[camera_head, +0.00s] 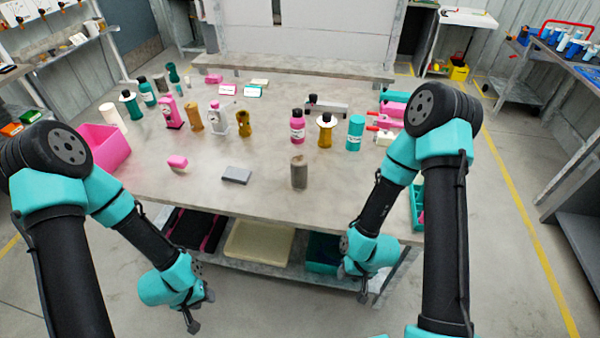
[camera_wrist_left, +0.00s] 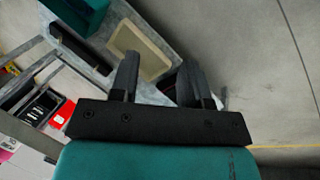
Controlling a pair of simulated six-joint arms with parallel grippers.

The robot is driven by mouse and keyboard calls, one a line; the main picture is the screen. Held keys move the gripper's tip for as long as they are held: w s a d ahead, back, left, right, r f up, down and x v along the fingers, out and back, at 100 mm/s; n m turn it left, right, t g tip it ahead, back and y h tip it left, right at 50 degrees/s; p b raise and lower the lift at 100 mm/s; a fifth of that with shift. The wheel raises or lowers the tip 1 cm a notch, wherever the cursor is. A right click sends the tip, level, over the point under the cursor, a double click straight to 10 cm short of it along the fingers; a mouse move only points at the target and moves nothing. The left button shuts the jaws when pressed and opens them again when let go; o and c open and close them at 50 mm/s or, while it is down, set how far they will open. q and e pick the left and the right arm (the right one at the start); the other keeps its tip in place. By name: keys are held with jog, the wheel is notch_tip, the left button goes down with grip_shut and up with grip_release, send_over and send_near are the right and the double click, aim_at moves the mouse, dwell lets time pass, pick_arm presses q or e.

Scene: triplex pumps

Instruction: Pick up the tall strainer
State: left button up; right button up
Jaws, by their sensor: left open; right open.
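No label marks the tall strainer, so I cannot tell for certain which object it is. A grey-brown upright cylinder (camera_head: 299,173) stands alone near the front middle of the table. My left gripper (camera_head: 195,315) hangs low in front of the table, well apart from both. In the left wrist view, its two dark fingers (camera_wrist_left: 160,80) are spread with nothing between them. My right gripper (camera_head: 358,285) is open, low by the table's front right edge, below the tabletop.
The grey table (camera_head: 230,200) holds several bottles and pump-like parts in a row towards the back. A pink block (camera_head: 177,162) and a grey block (camera_head: 237,175) lie in front of them. A pink bin (camera_head: 104,147) stands at the left edge. Trays sit on the shelf below.

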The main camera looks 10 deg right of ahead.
pick_arm(q)
jog(key=shift+o, duration=0.2)
jog(key=o, duration=0.9)
jog(key=shift+o, duration=0.2)
jog(key=shift+w, duration=0.1)
